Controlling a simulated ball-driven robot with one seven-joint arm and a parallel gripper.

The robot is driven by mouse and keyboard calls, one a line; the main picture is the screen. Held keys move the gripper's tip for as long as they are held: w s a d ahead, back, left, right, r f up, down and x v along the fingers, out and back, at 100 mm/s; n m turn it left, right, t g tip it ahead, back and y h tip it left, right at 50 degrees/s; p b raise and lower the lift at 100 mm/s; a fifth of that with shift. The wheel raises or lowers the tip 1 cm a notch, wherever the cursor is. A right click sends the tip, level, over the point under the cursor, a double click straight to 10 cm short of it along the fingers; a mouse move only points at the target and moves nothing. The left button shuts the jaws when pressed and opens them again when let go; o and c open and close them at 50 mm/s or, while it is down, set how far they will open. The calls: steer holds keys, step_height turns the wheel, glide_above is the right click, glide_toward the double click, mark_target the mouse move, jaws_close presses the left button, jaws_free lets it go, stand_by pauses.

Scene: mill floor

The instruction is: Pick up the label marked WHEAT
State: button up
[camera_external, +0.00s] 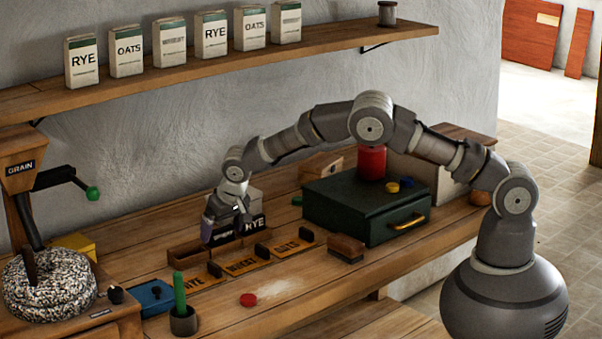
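Three orange-yellow plates lie in a row on the bench, each with a small black upright piece near it. The middle plate reads WHEAT (243,265), the left one RYE (193,284) and the right one OATS (290,247).
A green box (355,213) with a red cylinder (371,163) stands right. A grain mill (48,284) is left. Bags (82,62) line the shelf above.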

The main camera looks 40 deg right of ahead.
steer(key=c, duration=0.9)
steer(key=shift+r, duration=0.1)
